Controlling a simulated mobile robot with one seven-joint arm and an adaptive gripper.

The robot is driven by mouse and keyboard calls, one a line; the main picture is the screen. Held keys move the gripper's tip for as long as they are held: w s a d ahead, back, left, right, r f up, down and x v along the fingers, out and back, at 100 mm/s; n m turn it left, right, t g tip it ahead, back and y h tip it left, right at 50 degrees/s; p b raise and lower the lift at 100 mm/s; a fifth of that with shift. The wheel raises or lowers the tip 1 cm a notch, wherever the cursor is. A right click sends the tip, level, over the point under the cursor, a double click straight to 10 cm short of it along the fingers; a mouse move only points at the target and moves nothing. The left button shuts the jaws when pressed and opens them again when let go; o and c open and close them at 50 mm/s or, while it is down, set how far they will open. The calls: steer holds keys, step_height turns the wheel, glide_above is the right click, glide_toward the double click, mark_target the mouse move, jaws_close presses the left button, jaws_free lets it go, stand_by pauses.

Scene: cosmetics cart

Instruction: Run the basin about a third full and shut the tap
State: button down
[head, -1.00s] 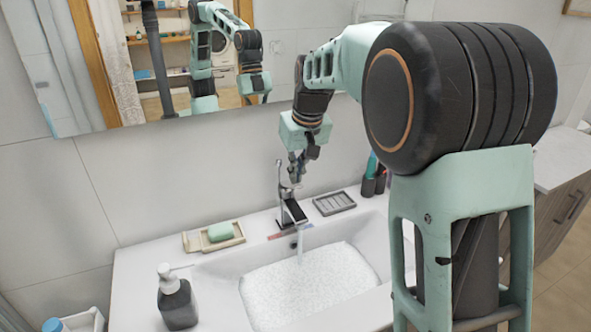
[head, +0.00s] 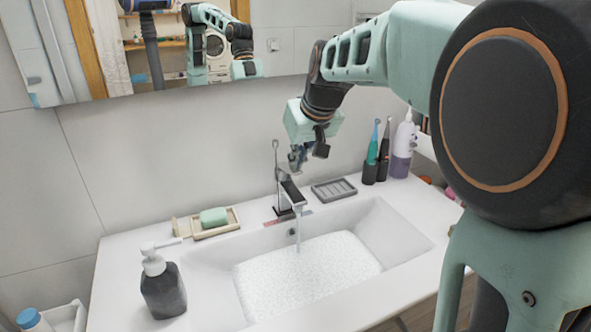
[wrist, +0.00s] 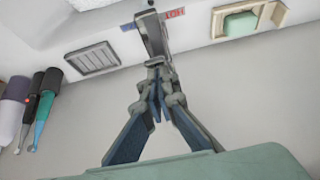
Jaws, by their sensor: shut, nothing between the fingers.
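The dark metal tap (head: 287,199) stands at the back edge of the basin (head: 208,278), with a thin upright lever (head: 276,160). A stream of water (head: 298,236) falls from its spout. Pale, speckled water (head: 305,272) covers the basin floor; its exact depth is hard to tell. My gripper (head: 297,166) is shut and empty, pointing down just right of the lever and above the tap. In the wrist view my fingertips (wrist: 158,70) overlap the near end of the tap (wrist: 153,36); I cannot tell whether they touch it. A red and blue label (wrist: 173,14) lies beside the tap.
A soap dish (head: 207,226) with green soap is left of the tap. A grey slatted dish (head: 334,190), toothbrushes in dark holders (head: 377,165) and a purple-white bottle (head: 402,150) are to the right. A dark soap dispenser (head: 162,287) stands front left. A mirror (head: 180,60) hangs behind.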

steer(key=shift+s+d+f+b, duration=0.2)
steer(key=shift+f+b, duration=0.4)
steer(key=shift+b, duration=0.3)
steer(key=shift+s+f+b, duration=0.3)
steer(key=shift+f+b, duration=0.1)
steer(key=shift+b, duration=0.05)
steer(key=shift+r, duration=0.15)
